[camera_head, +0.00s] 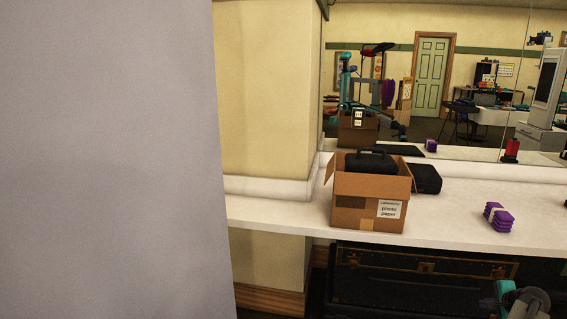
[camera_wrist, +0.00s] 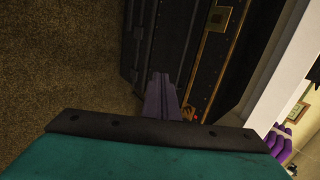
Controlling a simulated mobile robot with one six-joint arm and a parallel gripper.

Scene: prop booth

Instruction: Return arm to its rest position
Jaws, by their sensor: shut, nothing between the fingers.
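My gripper (camera_wrist: 162,84) shows in the wrist view as two narrow purple-grey fingers side by side, shut with nothing between them. It is low, in front of a dark trunk (camera_wrist: 220,60) with brass fittings, and apart from the white counter edge at the right. In the head view only a teal and grey part of my arm shows at the bottom right corner; the fingers are out of that view.
A cardboard box (camera_head: 352,215) labelled photo paper holds a black case (camera_head: 370,162) on the white counter (camera_head: 450,212). A purple stack (camera_head: 498,217) sits to the right. The trunk (camera_head: 400,290) stands underneath. A grey panel (camera_head: 105,160) blocks the left. A mirror backs the counter.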

